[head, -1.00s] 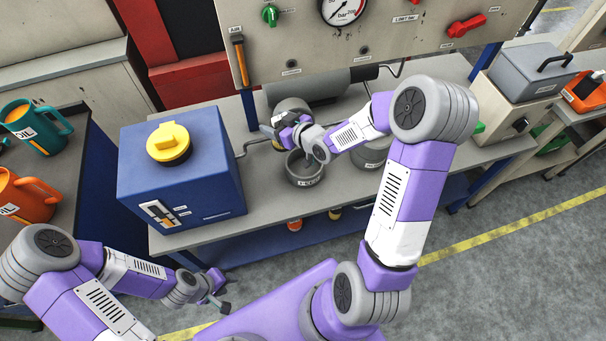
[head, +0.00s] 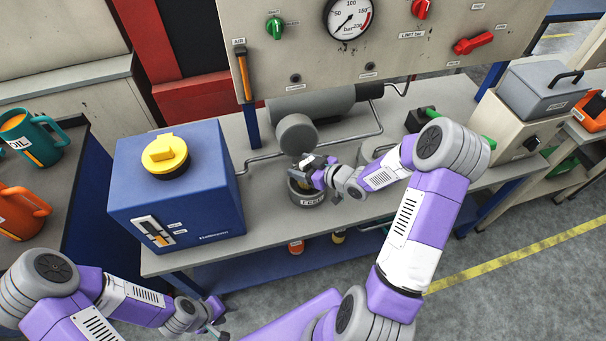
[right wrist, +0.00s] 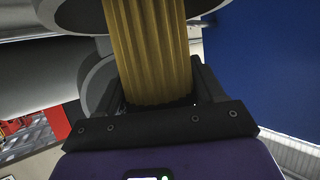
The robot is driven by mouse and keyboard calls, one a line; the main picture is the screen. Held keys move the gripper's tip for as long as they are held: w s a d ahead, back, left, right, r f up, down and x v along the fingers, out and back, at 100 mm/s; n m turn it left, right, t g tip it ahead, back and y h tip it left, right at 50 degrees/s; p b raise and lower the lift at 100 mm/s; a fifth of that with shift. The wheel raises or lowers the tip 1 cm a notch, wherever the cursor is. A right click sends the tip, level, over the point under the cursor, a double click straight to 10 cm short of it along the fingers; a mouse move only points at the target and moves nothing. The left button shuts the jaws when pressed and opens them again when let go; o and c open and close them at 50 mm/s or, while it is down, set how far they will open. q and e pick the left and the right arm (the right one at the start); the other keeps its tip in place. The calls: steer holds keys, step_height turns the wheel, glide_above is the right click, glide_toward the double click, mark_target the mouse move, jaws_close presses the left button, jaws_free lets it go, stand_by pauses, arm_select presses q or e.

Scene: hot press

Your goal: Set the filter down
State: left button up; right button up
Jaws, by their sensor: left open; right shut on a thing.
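The filter, a yellow pleated cylinder (right wrist: 152,50), is between the fingers of my right gripper in the right wrist view. My right gripper (head: 310,173) is shut on it, over the grey round pot (head: 309,199) on the bench. In the head view the gripper mostly hides the filter, and I cannot tell whether it touches the pot. The grey cylinder housing (head: 297,133) stands just behind the gripper. My left gripper (head: 216,314) is open and empty at lower left, in front of the bench.
A blue tank with a yellow cap (head: 180,190) stands left of the pot. A second round grey vessel (head: 376,163) is partly hidden behind my right arm. A gauge panel (head: 400,40) rises behind. Bare grey benchtop (head: 262,215) lies between tank and pot.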

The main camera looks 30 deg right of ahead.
steer(key=shift+f+b, duration=0.35)
steer(key=shift+f, duration=1.15)
